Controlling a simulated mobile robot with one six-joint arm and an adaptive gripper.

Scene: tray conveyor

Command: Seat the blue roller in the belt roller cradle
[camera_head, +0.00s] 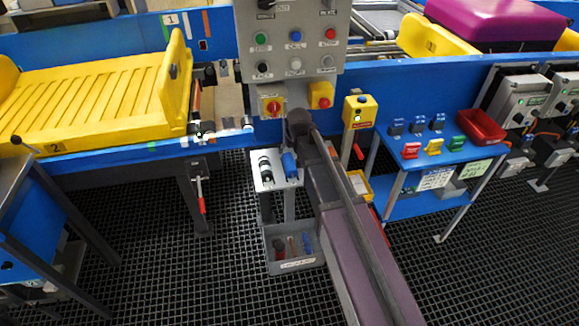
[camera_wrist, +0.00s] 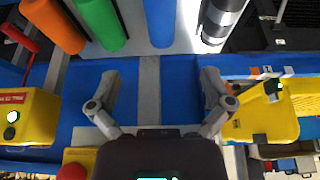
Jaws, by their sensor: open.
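The blue roller (camera_head: 289,164) stands at the right side of a small grey stand, close to my arm's end. In the wrist view the blue roller (camera_wrist: 160,22) is at the top middle, ahead of the fingertips and apart from them. My gripper (camera_wrist: 157,88) is open and empty, with one finger on each side. In the head view my wrist hides the fingers. The belt roller cradle cannot be made out surely; a gap with roller-like parts (camera_head: 206,105) lies at the conveyor edge, right of the yellow tray.
A black-and-silver roller (camera_wrist: 222,18) is right of the blue one; green (camera_wrist: 100,22) and orange (camera_wrist: 52,24) rollers are left. A grey bin (camera_head: 272,262) sits below the stand. The control panel (camera_head: 290,45) rises behind my wrist. A yellow tray (camera_head: 95,95) lies on the conveyor.

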